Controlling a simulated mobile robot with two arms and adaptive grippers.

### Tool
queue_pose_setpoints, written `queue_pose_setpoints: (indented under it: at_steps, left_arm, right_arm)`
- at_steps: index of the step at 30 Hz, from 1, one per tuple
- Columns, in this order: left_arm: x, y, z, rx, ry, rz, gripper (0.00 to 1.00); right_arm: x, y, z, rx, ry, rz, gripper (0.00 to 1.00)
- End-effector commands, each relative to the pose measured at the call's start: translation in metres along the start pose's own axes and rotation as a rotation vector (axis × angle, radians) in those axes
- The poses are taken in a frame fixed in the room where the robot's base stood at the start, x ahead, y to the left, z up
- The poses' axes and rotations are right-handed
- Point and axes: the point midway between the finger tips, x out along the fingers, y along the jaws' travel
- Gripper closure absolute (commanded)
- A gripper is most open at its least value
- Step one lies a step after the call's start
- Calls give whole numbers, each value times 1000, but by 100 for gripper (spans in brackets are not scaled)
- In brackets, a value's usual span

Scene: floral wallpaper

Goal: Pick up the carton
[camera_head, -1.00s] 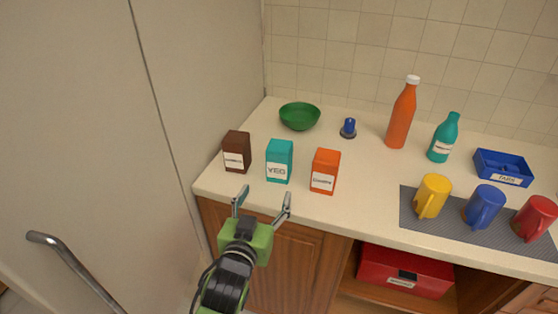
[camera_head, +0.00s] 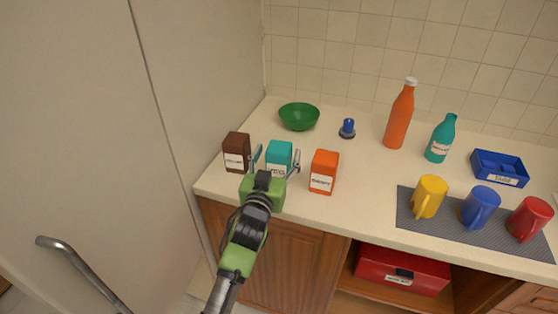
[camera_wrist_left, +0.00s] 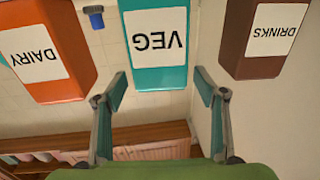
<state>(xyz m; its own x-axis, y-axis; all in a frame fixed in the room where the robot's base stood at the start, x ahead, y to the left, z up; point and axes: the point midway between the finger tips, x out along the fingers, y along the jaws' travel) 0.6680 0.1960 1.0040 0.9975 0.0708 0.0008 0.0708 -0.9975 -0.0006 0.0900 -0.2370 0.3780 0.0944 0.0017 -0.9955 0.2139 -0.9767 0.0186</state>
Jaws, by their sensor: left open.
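Three cartons stand upright in a row near the counter's front left. The teal carton (camera_head: 279,153) is in the middle; in the left wrist view its label reads VEG (camera_wrist_left: 157,40). The brown carton (camera_head: 237,150) is on its left, and its label reads DRINKS in the left wrist view (camera_wrist_left: 262,35). The orange carton (camera_head: 324,171) is on its right, labelled DAIRY in the left wrist view (camera_wrist_left: 45,55). My left gripper (camera_head: 277,163) is open, its fingers spread towards both sides of the teal carton's lower part. In the left wrist view its fingertips (camera_wrist_left: 161,85) flank the teal carton without closing on it.
A green bowl (camera_head: 299,117) and a small blue-topped item (camera_head: 348,128) stand behind the cartons. An orange bottle (camera_head: 400,116), a teal bottle (camera_head: 441,138), a blue tray (camera_head: 499,168) and mugs on a grey mat (camera_head: 449,233) occupy the right. A wall closes the left side.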

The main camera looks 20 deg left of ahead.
Motion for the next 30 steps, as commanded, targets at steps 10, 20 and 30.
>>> queue_pose_setpoints:
  at_steps: [10,20,30]
  left_arm:
    - [27,-1,0,-1,1,1,35]
    - [27,-1,0,-1,0,1,82]
    - [27,0,-2,0,3,1,85]
  right_arm:
    - [-6,-6,-1,1,0,-7,60]
    - [-6,-6,0,1,-1,-7,60]
    - [-6,-4,0,1,-2,-4,60]
